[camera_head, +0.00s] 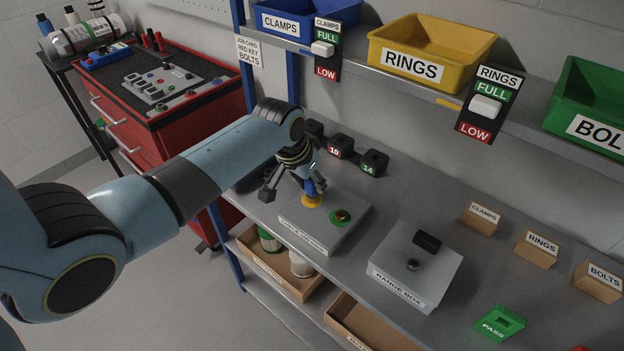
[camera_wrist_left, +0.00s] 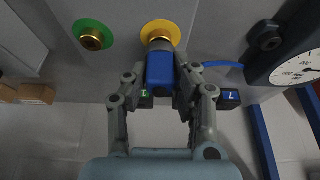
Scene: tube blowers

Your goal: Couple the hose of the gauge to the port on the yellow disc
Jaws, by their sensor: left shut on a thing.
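My left gripper (camera_head: 300,184) is shut on the blue hose end (camera_wrist_left: 160,70), which sits between its fingers in the left wrist view. The blue end is right at the yellow disc (camera_head: 312,202), in line with the brass port (camera_wrist_left: 158,42) on it; I cannot tell whether it is fully seated. The yellow disc (camera_wrist_left: 161,29) is partly hidden by the hose end. The gauge (camera_wrist_left: 297,67) has a white dial and a piece of blue hose (camera_wrist_left: 222,65) beside it. My right gripper is not in view.
A green disc (camera_head: 341,217) with another brass port is on the same grey box (camera_head: 300,236). A range box (camera_head: 416,268) stands to the right. Black blocks (camera_head: 374,162) are behind. Bins (camera_head: 432,48) are on the shelf above. Bench between the boxes is clear.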

